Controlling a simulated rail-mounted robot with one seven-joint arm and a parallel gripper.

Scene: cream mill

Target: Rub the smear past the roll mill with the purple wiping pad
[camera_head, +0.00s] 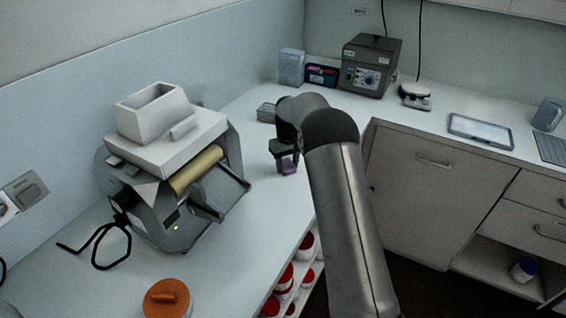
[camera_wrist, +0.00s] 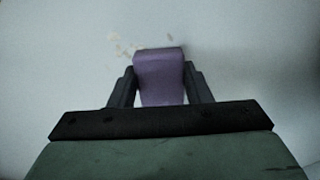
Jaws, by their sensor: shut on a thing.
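The purple wiping pad (camera_wrist: 160,78) is held between the two fingers of my gripper (camera_wrist: 160,90) in the wrist view. In the head view the pad (camera_head: 287,163) shows below my gripper (camera_head: 285,165), over the counter to the right of the roll mill. I cannot tell whether the pad touches the counter. A faint tan smear (camera_wrist: 124,47) lies on the pale surface just beyond the pad's far left edge in the wrist view. The smear is not visible in the head view. The roll mill (camera_head: 150,160), with a white hopper and a yellowish roller, stands on the left counter.
A small grey box (camera_head: 267,112) lies behind my gripper. A grey control unit (camera_head: 371,66) stands in the back corner. The counter's front edge is close, right of my gripper.

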